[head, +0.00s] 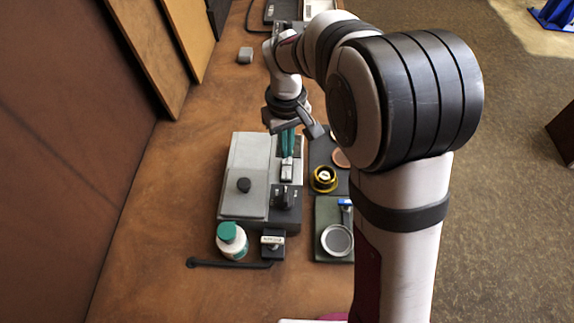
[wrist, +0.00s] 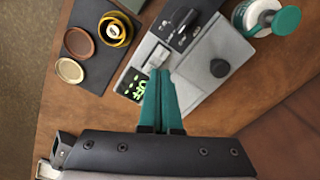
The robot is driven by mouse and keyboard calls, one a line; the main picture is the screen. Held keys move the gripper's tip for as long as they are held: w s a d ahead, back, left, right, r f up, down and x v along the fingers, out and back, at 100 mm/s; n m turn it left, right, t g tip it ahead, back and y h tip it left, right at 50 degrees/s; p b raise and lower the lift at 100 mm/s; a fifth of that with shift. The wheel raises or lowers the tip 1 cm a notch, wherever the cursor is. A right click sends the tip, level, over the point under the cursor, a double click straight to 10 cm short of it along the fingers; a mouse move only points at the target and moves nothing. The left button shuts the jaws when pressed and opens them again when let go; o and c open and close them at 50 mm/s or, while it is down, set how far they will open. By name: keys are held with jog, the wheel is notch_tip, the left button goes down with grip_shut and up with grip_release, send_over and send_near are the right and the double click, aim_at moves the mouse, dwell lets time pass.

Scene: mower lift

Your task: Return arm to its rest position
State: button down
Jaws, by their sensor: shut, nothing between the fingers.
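My gripper (head: 288,152) has teal fingers pointing down over the right side of a grey machine (head: 246,152) on the brown table. In the wrist view the fingers (wrist: 159,76) are pressed together with nothing between them. They appear beside a green lit display (wrist: 138,88) and a small pale block (wrist: 158,56) on the machine. I cannot tell whether the fingertips touch the machine or hover above it. My arm reaches forward from the lower right of the head view and hides part of the table behind it.
A white bottle with a teal cap (head: 232,240) and a black rod (head: 228,264) lie nearest. A yellow ring (head: 323,179) and a dark green tray with a round metal dish (head: 337,240) are right of the machine. Boards (head: 146,48) lean on the left wall. Front-left table is clear.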

jog(key=shift+r, duration=0.1)
dwell(0.3)
jog(key=s+d+r+m, duration=0.2)
jog(key=s+d+m, duration=0.1)
jog(key=s, duration=0.5)
jog(key=s+d+r+m+y, duration=0.1)
jog(key=s+d+r+m, duration=0.1)
jog(key=s, duration=0.7)
jog(key=s+d+r+m, duration=0.2)
jog(key=s+d+m, duration=0.1)
jog(key=s+m, duration=0.3)
jog(key=shift+s+d+r+m+y, duration=0.15)
jog(key=shift+s+d+m+y, duration=0.2)
jog(key=shift+s, duration=0.8)
jog(key=c, duration=1.5)
grip_release()
jog(key=shift+c, duration=0.2)
